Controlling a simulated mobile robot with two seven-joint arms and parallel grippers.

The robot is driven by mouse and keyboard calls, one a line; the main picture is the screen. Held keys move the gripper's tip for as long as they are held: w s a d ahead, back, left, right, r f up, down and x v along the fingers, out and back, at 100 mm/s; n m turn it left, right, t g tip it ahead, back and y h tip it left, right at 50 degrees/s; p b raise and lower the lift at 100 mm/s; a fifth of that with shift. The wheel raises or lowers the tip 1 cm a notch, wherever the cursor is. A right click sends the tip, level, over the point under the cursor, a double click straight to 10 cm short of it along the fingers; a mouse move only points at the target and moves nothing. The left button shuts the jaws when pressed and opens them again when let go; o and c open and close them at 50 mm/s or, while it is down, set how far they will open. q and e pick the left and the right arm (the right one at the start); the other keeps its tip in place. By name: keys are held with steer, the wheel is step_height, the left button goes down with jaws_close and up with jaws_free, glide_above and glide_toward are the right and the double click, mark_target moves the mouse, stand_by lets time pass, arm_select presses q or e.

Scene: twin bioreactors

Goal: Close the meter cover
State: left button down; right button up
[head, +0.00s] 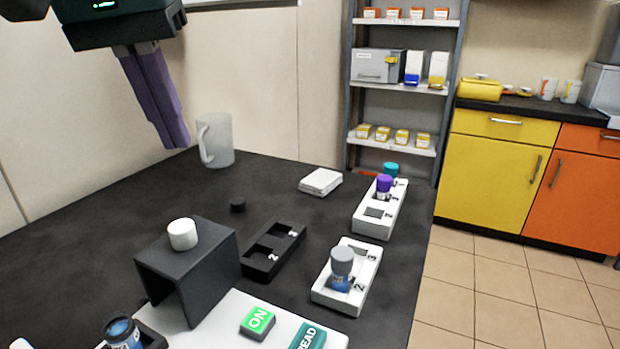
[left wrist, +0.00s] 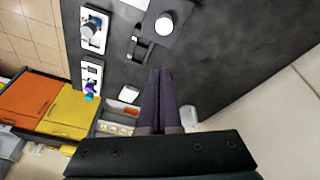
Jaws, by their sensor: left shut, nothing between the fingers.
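The meter has a white base (head: 215,333) with a green ON button (head: 257,322) and a teal button (head: 307,338) at the bottom of the head view. A dark grey hood with a white knob (head: 183,234), which looks like the meter cover (head: 187,273), stands at the base's back left edge. The hood also shows at the top of the left wrist view (left wrist: 184,38). My left gripper (head: 177,143) is shut and empty, high above the table's back left, apart from the hood. My right gripper is out of view.
A translucent jug (head: 217,142) stands at the table's back. White racks with capped vials (head: 345,290) (head: 380,210) and a white block (head: 320,182) are at the right.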

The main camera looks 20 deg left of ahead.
arm_select(q)
steer(key=m, duration=0.3)
steer(key=p, duration=0.1)
glide_toward(200, 225)
steer(key=x, duration=0.3)
steer(key=w+x, duration=0.1)
steer(key=x, duration=0.2)
steer(key=shift+w+a+r, duration=0.1)
steer(key=shift+w, duration=0.05)
steer(key=shift+s, duration=0.7)
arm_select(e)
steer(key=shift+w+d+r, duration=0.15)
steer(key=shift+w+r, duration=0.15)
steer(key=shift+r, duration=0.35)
